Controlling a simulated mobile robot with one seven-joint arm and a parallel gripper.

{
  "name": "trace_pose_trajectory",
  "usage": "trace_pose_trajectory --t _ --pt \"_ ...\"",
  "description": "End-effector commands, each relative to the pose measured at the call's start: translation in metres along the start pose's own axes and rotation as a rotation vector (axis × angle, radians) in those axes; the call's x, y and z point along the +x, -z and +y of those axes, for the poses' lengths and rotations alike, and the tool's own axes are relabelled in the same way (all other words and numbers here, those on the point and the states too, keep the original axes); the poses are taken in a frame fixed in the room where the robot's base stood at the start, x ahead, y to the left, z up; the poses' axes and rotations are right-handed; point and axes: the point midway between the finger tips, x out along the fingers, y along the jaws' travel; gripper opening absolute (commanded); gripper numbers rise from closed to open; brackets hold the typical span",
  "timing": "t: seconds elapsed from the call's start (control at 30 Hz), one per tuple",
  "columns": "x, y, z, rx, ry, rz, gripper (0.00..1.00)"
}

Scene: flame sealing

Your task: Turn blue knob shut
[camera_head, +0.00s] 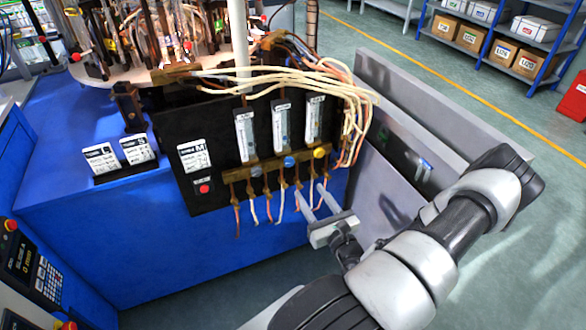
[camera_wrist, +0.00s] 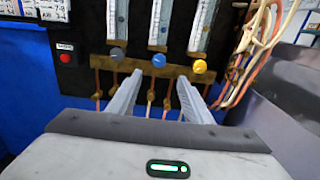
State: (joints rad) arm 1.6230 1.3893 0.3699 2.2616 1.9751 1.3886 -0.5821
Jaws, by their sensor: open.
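The blue knob (camera_head: 289,161) is the middle of three knobs on a brass bar below the flow tubes on a black panel. In the wrist view the blue knob (camera_wrist: 158,61) sits ahead of and between my fingertips. My gripper (camera_head: 311,193) is open and empty, just below and in front of the bar, a little right of the blue knob in the head view. In the wrist view my gripper (camera_wrist: 160,82) points up at the panel, with its fingers spread either side of the blue knob's line. I see no contact with the knob.
A grey knob (camera_wrist: 117,54) is left of the blue one and a yellow knob (camera_wrist: 200,66) is right. Thin hoses (camera_head: 254,205) hang below the bar. Pale cables (camera_head: 350,110) crowd the panel's right side. A red button (camera_head: 204,188) is at the panel's lower left.

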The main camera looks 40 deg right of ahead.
Motion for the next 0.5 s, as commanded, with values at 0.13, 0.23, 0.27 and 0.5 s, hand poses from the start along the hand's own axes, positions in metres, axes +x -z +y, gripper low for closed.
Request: trace_pose_trajectory --t 0.13,0.23,0.27,0.5 --pt "0.035 0.001 0.001 -0.001 -0.004 -0.003 0.46" --pt "0.057 0.001 0.001 -0.001 -0.004 -0.002 0.46" --pt "0.063 0.001 0.001 -0.001 -0.003 -0.003 0.46" --pt "0.11 0.001 0.002 0.001 -0.004 -0.002 0.46"
